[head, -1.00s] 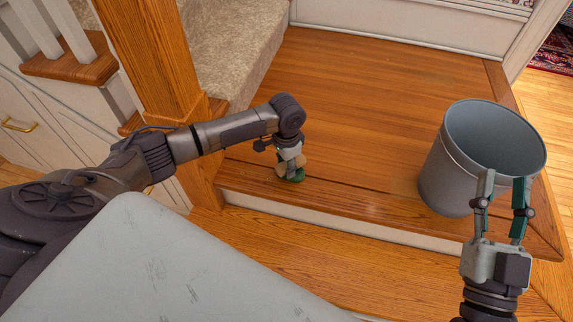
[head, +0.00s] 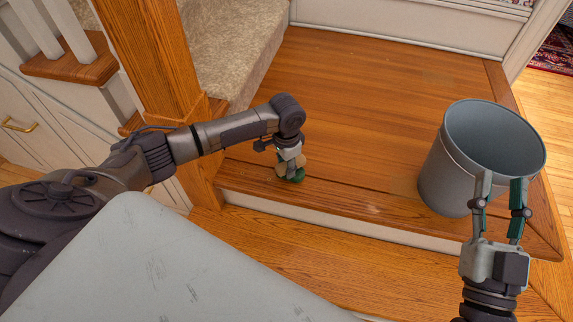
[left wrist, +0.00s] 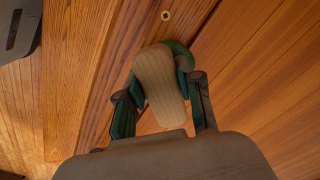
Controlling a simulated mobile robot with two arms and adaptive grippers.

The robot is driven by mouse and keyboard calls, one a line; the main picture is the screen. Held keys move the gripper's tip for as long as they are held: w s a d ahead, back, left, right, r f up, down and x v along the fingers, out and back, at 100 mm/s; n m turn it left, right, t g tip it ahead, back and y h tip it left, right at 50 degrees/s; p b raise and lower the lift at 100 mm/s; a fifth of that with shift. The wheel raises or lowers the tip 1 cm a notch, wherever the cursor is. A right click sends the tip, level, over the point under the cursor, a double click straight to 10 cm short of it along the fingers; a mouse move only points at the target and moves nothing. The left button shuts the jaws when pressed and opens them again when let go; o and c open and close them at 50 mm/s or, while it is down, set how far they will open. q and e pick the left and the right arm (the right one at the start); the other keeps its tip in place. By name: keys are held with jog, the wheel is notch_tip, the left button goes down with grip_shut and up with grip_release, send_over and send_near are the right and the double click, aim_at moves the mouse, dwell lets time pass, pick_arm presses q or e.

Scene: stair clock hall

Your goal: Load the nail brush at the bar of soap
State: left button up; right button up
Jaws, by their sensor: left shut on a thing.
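My left gripper (head: 290,172) is shut on the nail brush, a tan wooden piece (left wrist: 158,82) with a rounded end, low over the front edge of the wooden landing. The brush shows small and partly hidden beside the fingers in the head view (head: 281,170). A dark green rounded thing, seemingly the bar of soap (left wrist: 180,50), shows just behind the brush in the left wrist view and under it in the head view (head: 298,179). I cannot tell whether they touch. My right gripper (head: 501,180) is open and empty in front of the bucket.
A grey bucket (head: 450,170) stands on the right of the wooden landing (head: 370,110). A wooden newel post (head: 160,75) and carpeted stair (head: 232,50) are at the left. A step edge (head: 330,222) runs along the front. The landing's middle is clear.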

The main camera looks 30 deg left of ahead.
pick_arm(q)
jog(key=shift+s+f, duration=0.1)
pick_arm(e)
jog(key=shift+w+f+g+h, duration=0.3)
jog(key=shift+f+g+h, duration=0.15)
jog(key=shift+f, duration=0.35)
dwell(2.3)
jog(key=shift+f+y, duration=0.1)
jog(key=shift+y, duration=0.15)
